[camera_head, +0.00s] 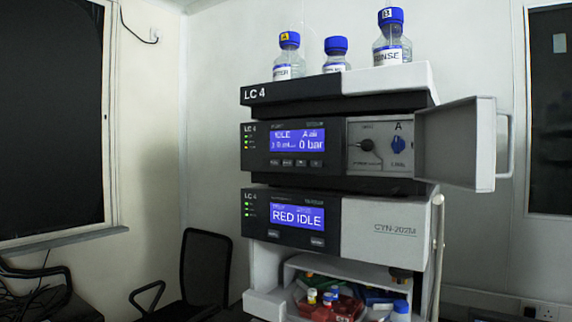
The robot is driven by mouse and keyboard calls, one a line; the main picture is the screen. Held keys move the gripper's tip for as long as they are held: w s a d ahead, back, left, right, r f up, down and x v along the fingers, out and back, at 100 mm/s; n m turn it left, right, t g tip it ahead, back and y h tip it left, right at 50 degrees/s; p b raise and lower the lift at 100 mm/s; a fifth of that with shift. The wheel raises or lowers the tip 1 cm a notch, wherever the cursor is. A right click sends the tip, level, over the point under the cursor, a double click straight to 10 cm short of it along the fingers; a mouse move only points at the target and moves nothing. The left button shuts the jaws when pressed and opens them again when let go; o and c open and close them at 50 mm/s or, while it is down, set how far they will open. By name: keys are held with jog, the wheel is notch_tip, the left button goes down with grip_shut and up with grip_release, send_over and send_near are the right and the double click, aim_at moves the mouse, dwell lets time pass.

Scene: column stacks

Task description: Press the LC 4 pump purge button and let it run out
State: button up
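The LC 4 stack (340,180) stands right of centre. Its middle module, the pump (256,145), has a blue display (297,141) reading IDLE, A and 0 bar. A row of small dark buttons (287,162) sits under this display; their labels are too small to read, so I cannot tell which is purge. The pump's right-hand door (458,145) is swung open, baring a panel with a black knob (367,146) and a blue knob marked A (398,145). My gripper is not in view.
The module below (380,230) has a display (297,215) reading RED IDLE. Blue-capped bottles (392,45) stand on top of the stack. A shelf (345,268) with small coloured items is underneath. A black chair (205,265) stands to the left. The open door juts out to the right.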

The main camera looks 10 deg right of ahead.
jog(key=shift+s, duration=0.1)
grip_shut()
dwell(1.4)
